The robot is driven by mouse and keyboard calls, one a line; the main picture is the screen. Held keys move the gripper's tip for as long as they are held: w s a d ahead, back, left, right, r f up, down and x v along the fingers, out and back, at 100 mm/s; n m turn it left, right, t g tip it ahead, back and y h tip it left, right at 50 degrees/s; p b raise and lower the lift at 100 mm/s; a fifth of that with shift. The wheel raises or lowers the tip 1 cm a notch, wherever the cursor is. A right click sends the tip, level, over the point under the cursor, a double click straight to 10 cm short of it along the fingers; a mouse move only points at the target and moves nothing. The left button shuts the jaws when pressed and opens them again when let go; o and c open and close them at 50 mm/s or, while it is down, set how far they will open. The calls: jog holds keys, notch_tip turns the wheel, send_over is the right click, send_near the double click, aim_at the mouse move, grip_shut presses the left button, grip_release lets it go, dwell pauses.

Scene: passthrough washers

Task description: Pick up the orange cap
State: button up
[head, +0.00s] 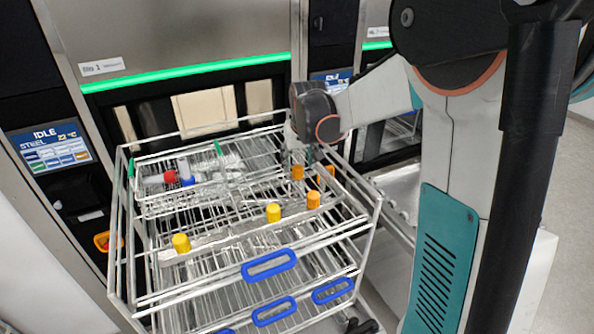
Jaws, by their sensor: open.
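An orange cap (297,172) stands in the wire rack, at its back right. Another orange cap (325,170) is just right of it, partly hidden behind rack wires. A more yellow-orange cap (313,200) stands nearer the front. My gripper (309,156) points down just above and between the two back orange caps. It is open and seems to hold nothing. Its fingertips are small and dark here, so I cannot tell whether they touch a cap.
The wire rack (150,297) has several levels and blue handles (269,265). Yellow caps (181,243) (273,212) stand along its front bar. A red-capped item (170,177) and a blue one (187,181) lie at the back left. The washer (190,40) stands close behind.

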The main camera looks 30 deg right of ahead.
aim_at(298, 166)
jog(key=shift+p+x, duration=0.3)
jog(key=shift+x, duration=1.8)
jog(key=c, duration=0.9)
